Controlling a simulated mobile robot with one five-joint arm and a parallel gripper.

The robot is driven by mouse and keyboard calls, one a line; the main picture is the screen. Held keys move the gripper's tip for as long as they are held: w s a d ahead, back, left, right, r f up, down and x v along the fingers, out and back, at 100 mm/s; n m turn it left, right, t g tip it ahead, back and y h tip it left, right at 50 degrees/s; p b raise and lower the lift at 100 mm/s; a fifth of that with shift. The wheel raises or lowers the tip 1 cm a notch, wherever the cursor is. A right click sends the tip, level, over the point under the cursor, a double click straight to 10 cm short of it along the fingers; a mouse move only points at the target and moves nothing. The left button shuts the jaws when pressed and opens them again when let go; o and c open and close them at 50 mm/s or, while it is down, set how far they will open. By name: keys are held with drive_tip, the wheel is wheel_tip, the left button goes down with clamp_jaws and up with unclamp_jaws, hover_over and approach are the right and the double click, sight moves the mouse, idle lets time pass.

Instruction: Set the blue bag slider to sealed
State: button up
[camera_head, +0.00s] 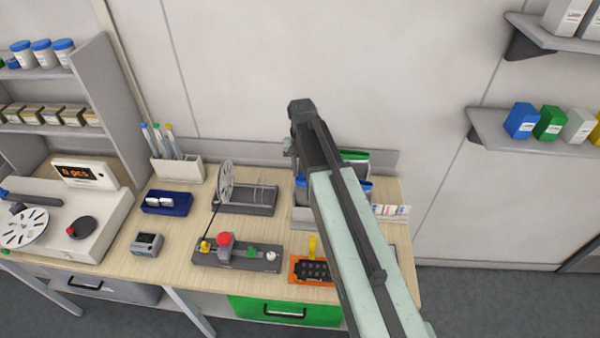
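A blue-topped bag (361,187) stands in a light grey holder (302,214) at the right part of the wooden bench. My arm crosses in front of it and hides its middle; its slider cannot be made out. A green-topped bag (356,155) stands just behind it, also partly hidden. My arm reaches up from the lower right, its far end in front of the wall and above the bags in the picture. A small part of what seems to be my gripper (290,147) shows at that end; its fingers cannot be made out.
A reel stand (247,208) and a grey control box with a red button (238,254) stand left of the bags. An orange tray (308,269) lies in front. Small white-and-red cards (392,212) lie to the right. A wall shelf (545,140) holds boxes at right.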

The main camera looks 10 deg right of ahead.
clamp_jaws()
idle(1.1)
